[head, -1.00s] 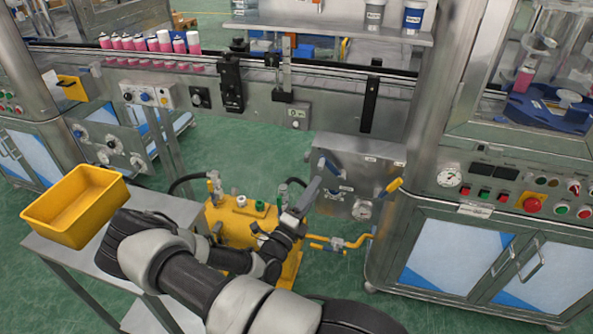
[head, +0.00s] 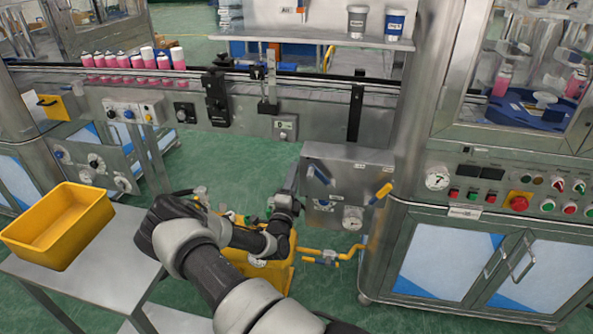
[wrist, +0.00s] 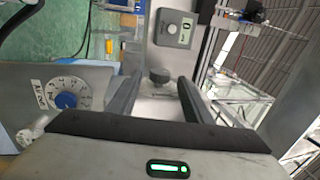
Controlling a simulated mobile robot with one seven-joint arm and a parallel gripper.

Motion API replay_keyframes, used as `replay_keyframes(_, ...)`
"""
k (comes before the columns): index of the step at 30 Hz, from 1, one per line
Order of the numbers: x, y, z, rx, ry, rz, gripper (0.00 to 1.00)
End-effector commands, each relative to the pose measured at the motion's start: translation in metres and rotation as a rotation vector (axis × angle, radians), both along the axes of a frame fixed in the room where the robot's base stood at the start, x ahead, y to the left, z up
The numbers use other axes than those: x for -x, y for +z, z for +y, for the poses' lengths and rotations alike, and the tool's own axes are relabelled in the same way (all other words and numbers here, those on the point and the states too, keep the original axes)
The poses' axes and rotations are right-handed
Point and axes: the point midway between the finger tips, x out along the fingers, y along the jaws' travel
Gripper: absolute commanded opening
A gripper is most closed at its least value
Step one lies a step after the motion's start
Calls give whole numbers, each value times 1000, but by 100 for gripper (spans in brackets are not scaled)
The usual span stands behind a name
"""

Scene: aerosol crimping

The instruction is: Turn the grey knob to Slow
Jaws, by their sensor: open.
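I see no contact, and the remaining gap is hard to judge. In the head view my gripper (head: 291,180) is at the left edge of a metal control panel (head: 345,158). I cannot make out the grey knob or its Slow mark there.
The panel carries a blue handle (head: 318,172), a yellow handle (head: 383,191) and a gauge (head: 352,217). A yellow bin (head: 58,245) stands on the cart at left.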

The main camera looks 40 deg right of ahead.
Motion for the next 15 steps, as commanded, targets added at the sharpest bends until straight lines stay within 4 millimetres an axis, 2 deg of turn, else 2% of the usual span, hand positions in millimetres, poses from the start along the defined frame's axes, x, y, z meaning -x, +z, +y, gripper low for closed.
replay_keyframes(1,-6,1,-8,-1,-2,-4,46)
replay_keyframes(6,-20,6,-25,-1,-2,-2,46)
replay_keyframes(15,-28,10,-33,0,0,0,46)
